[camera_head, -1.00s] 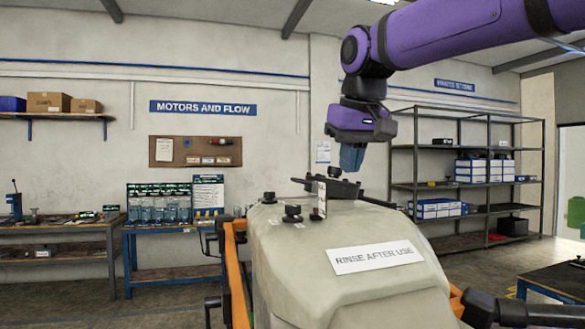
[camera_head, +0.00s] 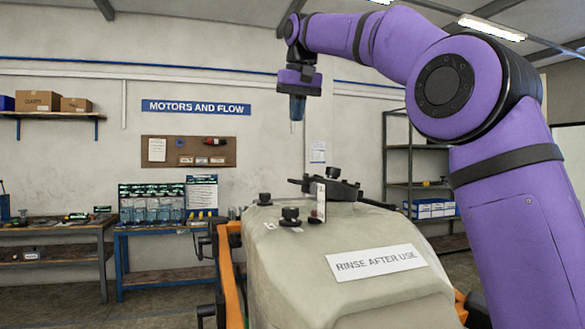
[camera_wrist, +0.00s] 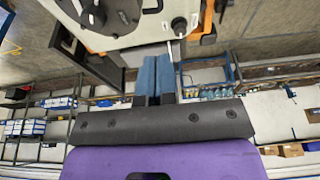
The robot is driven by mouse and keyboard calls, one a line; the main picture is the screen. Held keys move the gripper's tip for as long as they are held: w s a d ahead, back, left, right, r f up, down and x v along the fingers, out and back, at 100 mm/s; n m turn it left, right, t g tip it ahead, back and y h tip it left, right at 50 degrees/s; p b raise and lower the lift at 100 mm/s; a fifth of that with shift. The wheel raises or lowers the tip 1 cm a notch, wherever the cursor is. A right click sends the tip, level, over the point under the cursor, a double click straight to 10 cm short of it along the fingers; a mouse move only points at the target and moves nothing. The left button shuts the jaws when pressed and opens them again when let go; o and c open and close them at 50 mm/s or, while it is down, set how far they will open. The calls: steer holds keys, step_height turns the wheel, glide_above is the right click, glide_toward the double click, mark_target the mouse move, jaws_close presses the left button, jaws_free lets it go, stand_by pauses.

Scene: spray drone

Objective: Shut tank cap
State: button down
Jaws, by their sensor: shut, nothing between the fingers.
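The cream tank (camera_head: 345,260) with a "RINSE AFTER USE" label stands at centre in the head view. A black cap-like piece (camera_head: 333,186) with a knob sits on its top at the far side. In the wrist view a round black part, likely the cap (camera_wrist: 112,14), shows on the pale tank top (camera_wrist: 145,30), cut by the upper edge. Whether it is fully seated cannot be told. My gripper (camera_head: 297,116) hangs pointing down above the tank's far side, apart from it. Its blue fingers (camera_wrist: 154,62) are shut together and empty.
Black knobs (camera_head: 290,214) and an upright white tag (camera_head: 319,201) stick up from the tank top. An orange frame (camera_head: 229,265) borders its left side. Workbenches (camera_head: 165,235) and a metal shelf (camera_head: 412,165) stand behind. Air around my gripper is clear.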

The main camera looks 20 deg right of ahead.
steer(key=x, duration=0.8)
steer(key=s+x, duration=0.1)
steer(key=x, duration=0.4)
steer(key=shift+f, duration=0.25)
steer(key=shift+s+a+f, duration=0.1)
steer(key=shift+f, duration=0.05)
steer(key=shift+h, duration=0.6)
steer(key=shift+a+f, duration=0.3)
steer(key=shift+f, duration=0.8)
steer(key=shift+a+f, duration=0.25)
steer(key=shift+f, duration=0.85)
steer(key=shift+r, duration=0.1)
